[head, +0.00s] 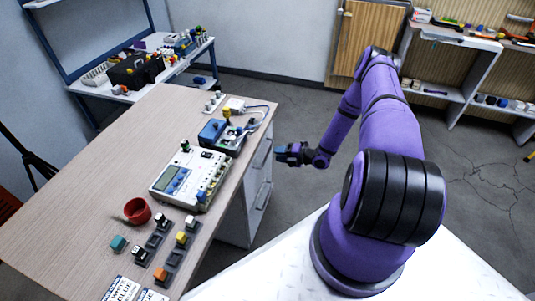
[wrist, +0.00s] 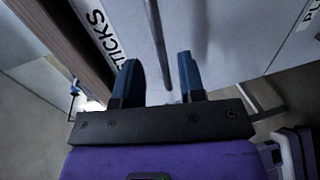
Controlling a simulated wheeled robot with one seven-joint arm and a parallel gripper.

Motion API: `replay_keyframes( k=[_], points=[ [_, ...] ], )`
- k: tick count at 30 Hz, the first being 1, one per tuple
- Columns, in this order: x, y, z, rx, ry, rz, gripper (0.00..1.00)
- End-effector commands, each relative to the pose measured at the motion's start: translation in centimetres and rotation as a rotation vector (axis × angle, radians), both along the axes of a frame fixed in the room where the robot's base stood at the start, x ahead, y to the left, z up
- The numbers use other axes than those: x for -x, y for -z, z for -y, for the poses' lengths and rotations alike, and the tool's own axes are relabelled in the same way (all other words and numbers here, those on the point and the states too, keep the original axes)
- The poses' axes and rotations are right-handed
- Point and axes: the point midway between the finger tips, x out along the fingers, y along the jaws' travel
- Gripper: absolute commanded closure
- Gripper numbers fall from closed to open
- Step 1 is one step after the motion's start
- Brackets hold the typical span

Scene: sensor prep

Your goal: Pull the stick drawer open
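The stick drawer (wrist: 125,22) shows in the wrist view as a pale front with a label reading "STICKS". A dark lengthwise line and a grey bar-like strip run down the pale fronts ahead of my gripper. My gripper (wrist: 158,82) points at these fronts with its two dark blue fingers apart. I see nothing clearly held between them. In the head view my gripper (head: 293,153) is at the right side of the desk, close to the pale drawer unit (head: 258,172). The drawers look shut there. I cannot tell whether the fingers touch a handle.
The desk (head: 90,190) carries a meter box (head: 190,178), a red cup (head: 137,210), a blue device (head: 212,131) and several small coloured blocks. Shelves (head: 470,70) stand at the back right. The grey floor (head: 310,105) behind my arm is clear.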

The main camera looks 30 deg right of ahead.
Motion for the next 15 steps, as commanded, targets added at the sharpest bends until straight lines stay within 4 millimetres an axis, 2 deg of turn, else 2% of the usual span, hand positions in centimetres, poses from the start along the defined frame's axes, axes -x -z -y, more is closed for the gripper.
replay_keyframes(
  k=[6,15],
  points=[
    [-2.8,0.7,-2.2,0.0,-0.002,0.0,0.63],
    [-4.4,1.1,-3.5,0.001,-0.001,0.0,0.63]
  ],
)
